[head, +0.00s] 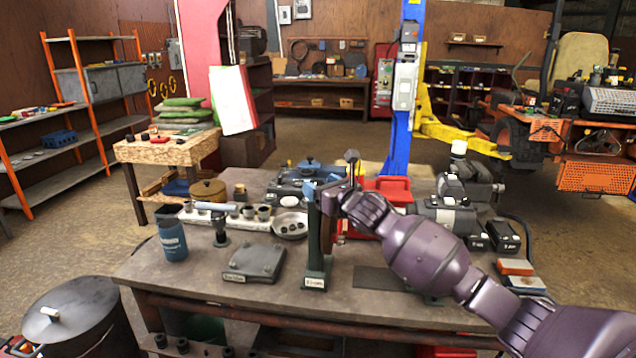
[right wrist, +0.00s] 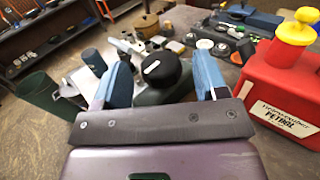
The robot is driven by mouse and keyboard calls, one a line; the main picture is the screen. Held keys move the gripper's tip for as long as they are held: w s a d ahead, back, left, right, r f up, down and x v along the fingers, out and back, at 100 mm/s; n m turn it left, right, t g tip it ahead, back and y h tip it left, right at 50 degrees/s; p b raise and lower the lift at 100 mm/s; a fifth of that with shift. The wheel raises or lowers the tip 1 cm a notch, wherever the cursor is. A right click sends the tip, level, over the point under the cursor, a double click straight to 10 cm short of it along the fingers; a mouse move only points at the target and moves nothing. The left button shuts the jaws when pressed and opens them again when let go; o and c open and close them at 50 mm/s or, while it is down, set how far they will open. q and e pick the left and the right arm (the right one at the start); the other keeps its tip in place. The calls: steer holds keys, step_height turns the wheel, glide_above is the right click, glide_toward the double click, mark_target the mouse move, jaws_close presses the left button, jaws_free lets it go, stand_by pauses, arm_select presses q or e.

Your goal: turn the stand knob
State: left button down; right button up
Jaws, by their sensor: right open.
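The stand (head: 316,262) is a dark green upright post with a white label at its foot, near the front middle of the bench. The stand knob (right wrist: 168,68) is black and round with a white mark, seen in the right wrist view. My right gripper (right wrist: 157,76) is open, its two blue fingers on either side of the knob. Whether they touch it cannot be told. In the head view my right gripper (head: 320,190) is at the top of the stand and I cannot make out the knob there. My left gripper is not in view.
The bench (head: 205,290) also holds a grey scale-like plate (head: 255,262), a blue cup (head: 172,240), a red petrol can (right wrist: 285,95) and dark motors (head: 447,214). The can stands close to the right of my right gripper in the wrist view.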

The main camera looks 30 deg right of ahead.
steer(key=shift+w+a, duration=0.1)
steer(key=shift+w, duration=0.7)
steer(key=c, duration=0.9)
steer(key=shift+o, duration=0.2)
